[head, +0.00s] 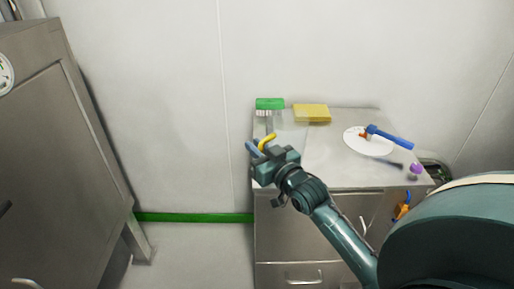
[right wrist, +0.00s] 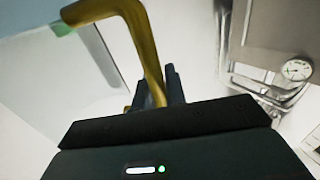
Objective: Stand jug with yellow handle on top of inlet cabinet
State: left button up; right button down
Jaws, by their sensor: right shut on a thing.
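The jug's yellow handle (head: 267,141) shows at my right gripper (head: 264,152), which is shut on it. In the right wrist view the yellow handle (right wrist: 146,45) runs down between the fingers (right wrist: 158,90), and the pale see-through jug body (right wrist: 85,75) is beside it. In the head view the clear jug body (head: 291,130) is faint against the steel counter. I cannot tell whether its base touches the counter. A tall steel cabinet (head: 55,140) with a round gauge stands at the left; no label shows whether it is the inlet cabinet. My left gripper is not in view.
The low steel counter (head: 330,165) holds a green-topped brush (head: 270,104), a yellow sponge-like block (head: 311,113), a white disc (head: 358,142), a blue-handled tool (head: 390,136) and a purple item (head: 415,168). Open floor lies between the counter and the tall cabinet.

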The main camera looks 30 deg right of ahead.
jog(key=shift+f, duration=0.1)
jog(key=c, duration=1.4)
grip_release()
jog(key=shift+c, duration=0.2)
jog(key=s, duration=1.2)
jog(key=s+a+f+n+g+y, duration=0.1)
jog(key=s+a+f+g+y, duration=0.1)
jog(key=a+f, duration=0.6)
jog(key=s+a+f+g+y, duration=0.2)
jog(key=s+a+f+g, duration=0.2)
jog(key=s+a+f, duration=0.3)
jog(key=a+f, duration=0.1)
jog(key=a, duration=0.2)
jog(key=shift+s+a+n+g, duration=0.2)
jog(key=shift+a+n+g, duration=0.1)
jog(key=shift+n, duration=0.1)
